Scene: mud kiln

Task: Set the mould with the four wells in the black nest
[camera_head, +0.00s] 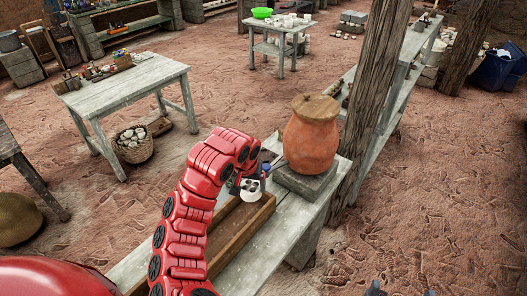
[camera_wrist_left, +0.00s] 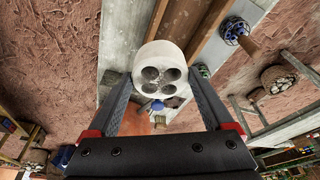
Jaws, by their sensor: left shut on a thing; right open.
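The mould (camera_head: 252,194) is a white, rounded block with several dark round wells in its face. My left gripper (camera_wrist_left: 160,80) is shut on it, with one finger on each side, and the wells face the left wrist camera. In the head view it is over the bench near the far end of a wooden trough, left of a clay jar; its height is unclear. My red left arm hides part of this area. I cannot make out the black nest for certain in either view. My right gripper (camera_head: 403,291) shows only as dark fingertips set apart at the bottom edge, open and empty.
The lidded orange clay jar (camera_head: 311,135) stands on a grey slab (camera_head: 306,180) close right of the mould. The wooden trough (camera_head: 240,229) lies along the bench. A wooden post (camera_head: 375,85) rises behind the jar. A table (camera_head: 125,88) and stone basket (camera_head: 134,146) are left.

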